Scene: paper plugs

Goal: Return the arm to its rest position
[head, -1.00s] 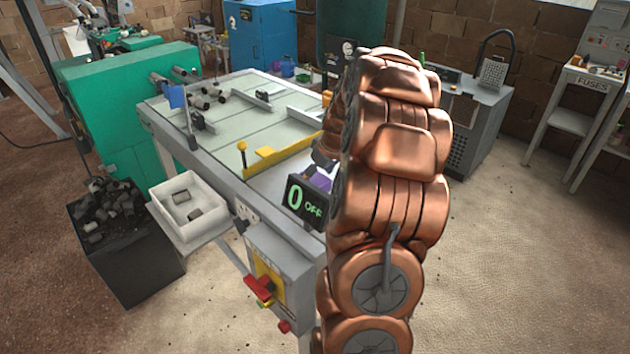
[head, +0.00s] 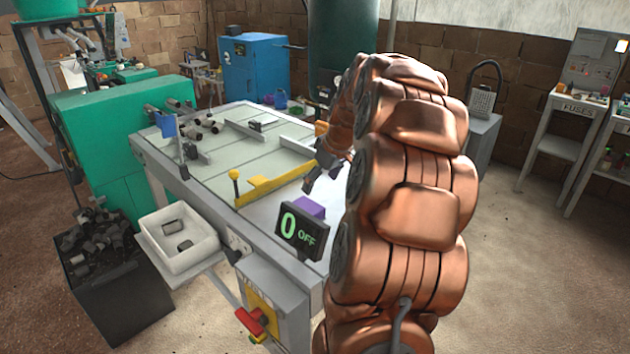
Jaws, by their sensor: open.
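My copper arm fills the right middle of the head view, rising from the bottom edge and bending over the table at the top. My gripper (head: 322,182) shows just left of the arm, above the near right part of the table, pointing down with its fingers apart and nothing seen between them. Part of it is hidden behind my arm. A purple block (head: 308,207) is below it, behind the display (head: 301,231) reading "0 OFF".
The grey table (head: 225,172) bears a yellow guide (head: 275,184), metal rails and several grey plugs. A white bin (head: 178,239) with plugs hangs at its left front, beside a black bin (head: 104,270). A green machine (head: 115,140) stands left. Open floor lies right.

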